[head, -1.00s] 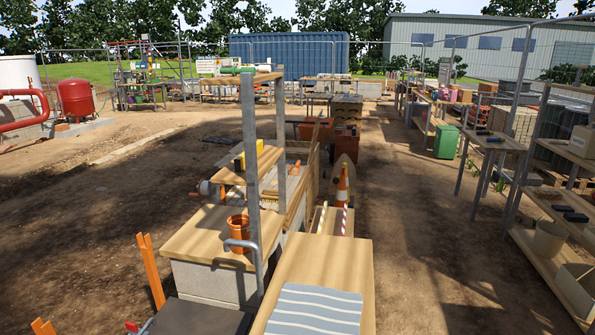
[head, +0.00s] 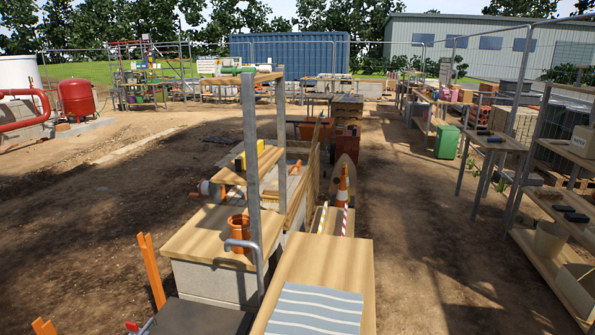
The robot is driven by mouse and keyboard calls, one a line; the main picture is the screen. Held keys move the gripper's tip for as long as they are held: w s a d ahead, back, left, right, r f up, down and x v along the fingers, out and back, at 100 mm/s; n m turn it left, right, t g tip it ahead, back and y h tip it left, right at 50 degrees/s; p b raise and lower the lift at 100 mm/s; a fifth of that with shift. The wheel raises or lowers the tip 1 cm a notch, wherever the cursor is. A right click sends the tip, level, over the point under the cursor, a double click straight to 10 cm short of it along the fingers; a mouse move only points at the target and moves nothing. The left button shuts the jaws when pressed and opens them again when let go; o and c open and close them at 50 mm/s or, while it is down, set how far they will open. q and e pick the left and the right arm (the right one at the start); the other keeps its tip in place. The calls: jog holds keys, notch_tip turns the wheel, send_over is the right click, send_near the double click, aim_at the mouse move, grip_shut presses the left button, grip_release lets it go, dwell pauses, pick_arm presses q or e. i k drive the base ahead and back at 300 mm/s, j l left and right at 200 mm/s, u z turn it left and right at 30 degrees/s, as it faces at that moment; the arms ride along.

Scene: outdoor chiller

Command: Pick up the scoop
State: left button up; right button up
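I cannot make out a scoop for certain in the head view. An orange-brown pot (head: 238,234) stands upright on a wooden top (head: 205,235) left of centre, partly behind a grey metal post and a bent pipe; what it holds is too small to tell. Neither of my grippers is in view.
A wooden bench (head: 335,262) with a striped grey-blue cloth (head: 315,310) is close in front. A metal post (head: 251,170) rises beside it. An orange-and-white cone (head: 342,185) stands behind. Shelves (head: 560,225) line the right. Bare ground is open at left and between bench and shelves.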

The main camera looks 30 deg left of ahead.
aim_at(297, 167)
jog(key=i+l+z, duration=0.3)
jog(key=l, duration=0.4)
jog(key=i+l+z, duration=0.3)
jog(key=i+l, duration=0.25)
jog(key=i+u, duration=0.25)
jog(key=i, duration=0.15)
jog(key=i+l+u, duration=0.25)
jog(key=i, duration=0.15)
jog(key=i+l+u, duration=0.3)
jog(key=i+u, duration=0.45)
jog(key=i, duration=2.5)
jog(key=i+u, duration=0.1)
jog(key=i, duration=1)
jog(key=i+l, duration=0.15)
jog(key=i, duration=1)
